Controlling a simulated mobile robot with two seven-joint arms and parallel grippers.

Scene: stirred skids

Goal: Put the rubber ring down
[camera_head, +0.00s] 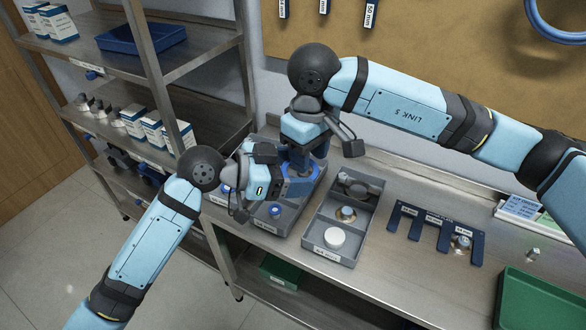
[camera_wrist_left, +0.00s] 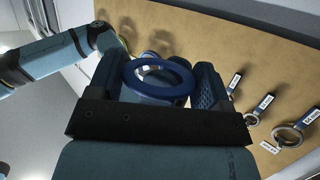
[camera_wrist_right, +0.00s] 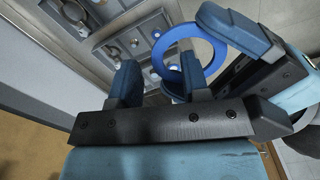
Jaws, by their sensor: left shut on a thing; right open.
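The rubber ring is a bright blue ring. In the left wrist view the ring (camera_wrist_left: 184,80) sits between the two fingers of my left gripper (camera_wrist_left: 165,75), which is shut on it. It also shows in the right wrist view (camera_wrist_right: 165,42), over the grey trays. My right gripper (camera_wrist_right: 158,65) is open, close to the ring. One of its fingers overlaps the ring's hole in that view; I cannot tell whether they touch. In the head view my left gripper (camera_head: 300,184) and right gripper (camera_head: 300,160) meet above the left grey tray (camera_head: 262,222), and the ring is mostly hidden.
A second grey tray (camera_head: 318,238) with compartments holds metal parts and a white round piece. To its right are a dark blue slotted rack (camera_head: 405,228) and a green tray (camera_head: 545,305). A metal shelf unit (camera_head: 150,70) stands left. Bare bench (camera_head: 385,280) lies in front of the rack.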

